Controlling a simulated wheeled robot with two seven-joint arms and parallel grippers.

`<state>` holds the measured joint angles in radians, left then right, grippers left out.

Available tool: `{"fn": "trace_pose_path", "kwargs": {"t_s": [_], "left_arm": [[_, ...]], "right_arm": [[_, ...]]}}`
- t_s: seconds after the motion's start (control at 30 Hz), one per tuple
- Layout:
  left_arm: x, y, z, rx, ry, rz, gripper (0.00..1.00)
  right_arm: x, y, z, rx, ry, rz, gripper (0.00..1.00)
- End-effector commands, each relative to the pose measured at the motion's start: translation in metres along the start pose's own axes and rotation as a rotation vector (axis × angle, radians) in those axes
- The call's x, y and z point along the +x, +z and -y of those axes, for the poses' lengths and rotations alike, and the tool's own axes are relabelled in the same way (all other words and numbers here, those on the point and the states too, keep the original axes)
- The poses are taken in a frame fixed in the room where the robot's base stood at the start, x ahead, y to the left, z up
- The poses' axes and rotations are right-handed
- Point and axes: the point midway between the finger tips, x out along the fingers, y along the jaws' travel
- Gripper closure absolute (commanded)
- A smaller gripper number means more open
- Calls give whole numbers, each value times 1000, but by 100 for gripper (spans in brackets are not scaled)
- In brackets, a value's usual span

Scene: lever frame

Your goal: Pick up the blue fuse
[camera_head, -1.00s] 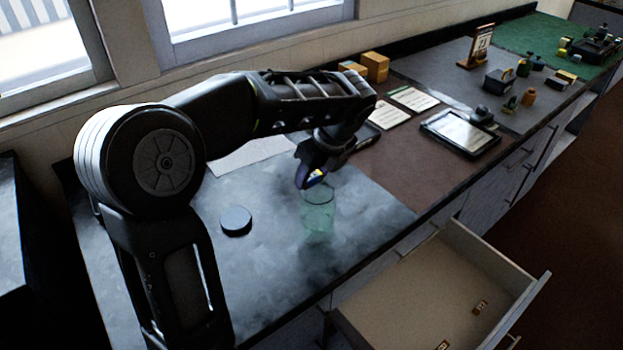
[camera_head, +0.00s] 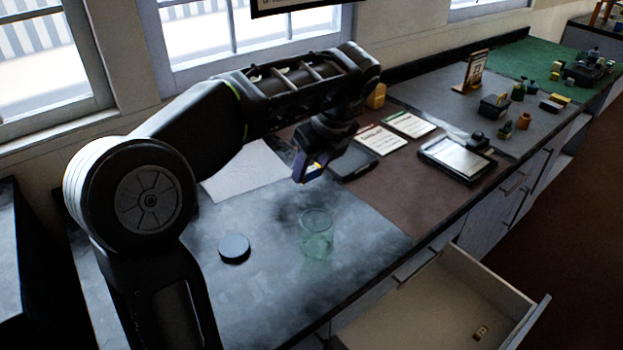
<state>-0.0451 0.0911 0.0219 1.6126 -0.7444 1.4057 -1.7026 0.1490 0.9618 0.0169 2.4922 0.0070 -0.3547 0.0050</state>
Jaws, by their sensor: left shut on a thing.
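My left gripper (camera_head: 306,172) is shut on the blue fuse (camera_head: 313,171), a small blue piece with a pale yellowish part. It is held in the air above and behind a clear greenish glass jar (camera_head: 316,236). The jar stands open on the grey counter mat, and its round dark lid (camera_head: 234,249) lies to its left. The fuse is partly hidden by the fingers. My right gripper is not in view.
An open drawer (camera_head: 455,262) with a small item inside juts out below the counter at the front right. A tablet (camera_head: 457,158) and printed cards (camera_head: 408,124) lie to the right. A white sheet (camera_head: 243,172) lies behind the jar.

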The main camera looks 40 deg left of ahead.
Motion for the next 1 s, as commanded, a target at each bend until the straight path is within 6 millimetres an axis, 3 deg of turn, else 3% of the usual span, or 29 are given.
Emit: {"fn": "trace_pose_path", "kwargs": {"t_s": [0.77,1.0], "left_arm": [[-5,4,-1,-4,2,0,98],[1,16,-8,-38,18,0,98]], "right_arm": [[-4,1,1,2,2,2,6],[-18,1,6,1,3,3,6]]}}
